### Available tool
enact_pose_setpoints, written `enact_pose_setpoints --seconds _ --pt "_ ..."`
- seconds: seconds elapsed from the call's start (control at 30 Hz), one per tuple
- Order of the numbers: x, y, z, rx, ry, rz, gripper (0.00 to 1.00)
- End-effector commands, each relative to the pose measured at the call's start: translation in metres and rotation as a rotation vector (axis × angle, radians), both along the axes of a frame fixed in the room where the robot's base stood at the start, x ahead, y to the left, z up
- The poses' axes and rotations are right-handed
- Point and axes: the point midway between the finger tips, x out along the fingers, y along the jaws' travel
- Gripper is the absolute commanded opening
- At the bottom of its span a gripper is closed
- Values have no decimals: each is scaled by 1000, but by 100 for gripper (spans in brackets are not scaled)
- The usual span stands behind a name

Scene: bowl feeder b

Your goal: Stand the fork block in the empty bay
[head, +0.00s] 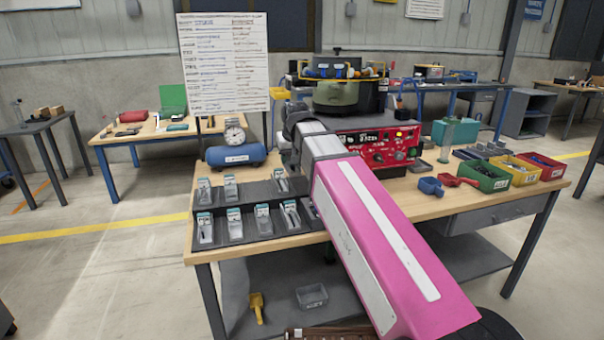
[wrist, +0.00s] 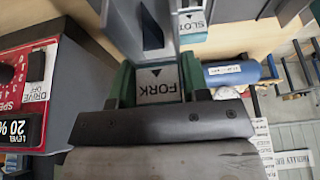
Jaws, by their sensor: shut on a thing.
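The fork block (wrist: 158,88), with a pale label reading FORK and a small dark arrow, sits between the green fingertips of my gripper (wrist: 157,82) in the wrist view. The gripper is shut on it. In the head view my pink arm hides the gripper and the block. The dark stepped rack (head: 250,203) stands at the table's left front and holds labelled blocks in two rows. The back row has an empty bay (head: 255,190) between its second block and the block to the right. Part of the rack's right end is hidden by my arm.
A SLOT block (wrist: 193,22) lies beyond the fork block in the wrist view. A blue cylinder (head: 236,155) and a dial gauge (head: 234,132) stand behind the rack. The red control box (head: 375,145) is to the right. Coloured bins (head: 485,176) stand farther right.

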Motion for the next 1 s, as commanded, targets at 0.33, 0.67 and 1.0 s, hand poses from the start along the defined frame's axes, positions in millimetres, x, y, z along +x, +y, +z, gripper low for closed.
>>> enact_pose_setpoints --seconds 0.33,0.67,1.0 --pt "43 -34 -32 0 0 -1 12" --pt "45 -37 -54 0 2 0 12" --pt "45 -37 -75 0 -1 0 12"
